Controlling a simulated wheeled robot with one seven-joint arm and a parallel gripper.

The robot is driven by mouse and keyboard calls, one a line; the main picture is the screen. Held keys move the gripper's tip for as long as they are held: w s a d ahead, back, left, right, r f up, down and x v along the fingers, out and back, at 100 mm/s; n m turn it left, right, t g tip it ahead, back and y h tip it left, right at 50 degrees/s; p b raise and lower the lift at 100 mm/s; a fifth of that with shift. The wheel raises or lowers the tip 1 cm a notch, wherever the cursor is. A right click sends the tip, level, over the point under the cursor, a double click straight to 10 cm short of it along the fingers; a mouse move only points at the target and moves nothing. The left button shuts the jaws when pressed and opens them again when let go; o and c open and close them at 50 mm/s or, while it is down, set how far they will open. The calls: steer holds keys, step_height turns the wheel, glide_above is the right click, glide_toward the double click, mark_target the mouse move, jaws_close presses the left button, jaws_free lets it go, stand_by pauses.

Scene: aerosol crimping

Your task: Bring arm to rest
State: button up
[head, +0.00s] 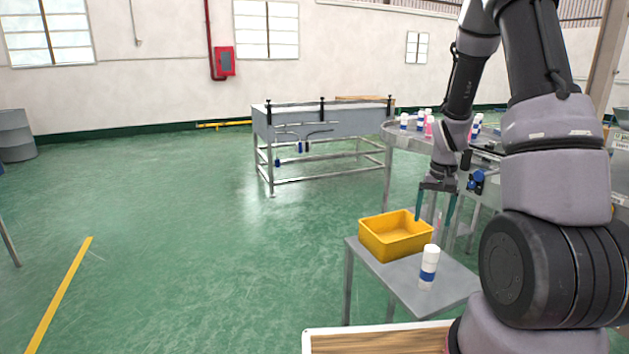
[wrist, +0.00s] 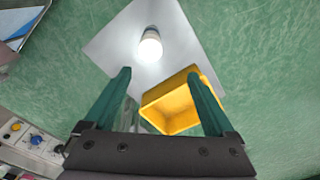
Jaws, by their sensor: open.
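My gripper (head: 433,219) hangs from my arm on the right side of the head view, fingers pointing down. Its two green fingers are spread apart with nothing between them. It is above the small grey table, near the right side of the yellow bin. In the wrist view my gripper (wrist: 160,92) also shows open and empty, with the yellow bin (wrist: 176,108) and a white can (wrist: 150,47) beyond the fingers. My arm is bent and raised.
The yellow bin (head: 396,238) looks empty on the small grey table (head: 405,282), with the white can with a blue band (head: 429,266) upright beside it. A round table (head: 393,131) with several cans stands behind. A grey tank on a frame (head: 318,118) is farther back.

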steer(key=s+a+r+t, duration=0.2)
steer(key=s+a+r, duration=0.1)
steer(key=r, duration=0.7)
steer(key=s+a+r+t, duration=0.1)
steer(key=s+a+r, duration=0.2)
steer(key=r, duration=0.7)
steer(key=s+a+r+t+y, duration=0.1)
steer(key=s+a+r, duration=0.2)
steer(key=s+r, duration=0.2)
steer(key=s+a+r+t, duration=0.2)
steer(key=s+r, duration=0.4)
steer(key=s, duration=0.3)
steer(key=shift+a+y, duration=0.4)
steer(key=shift+a, duration=0.1)
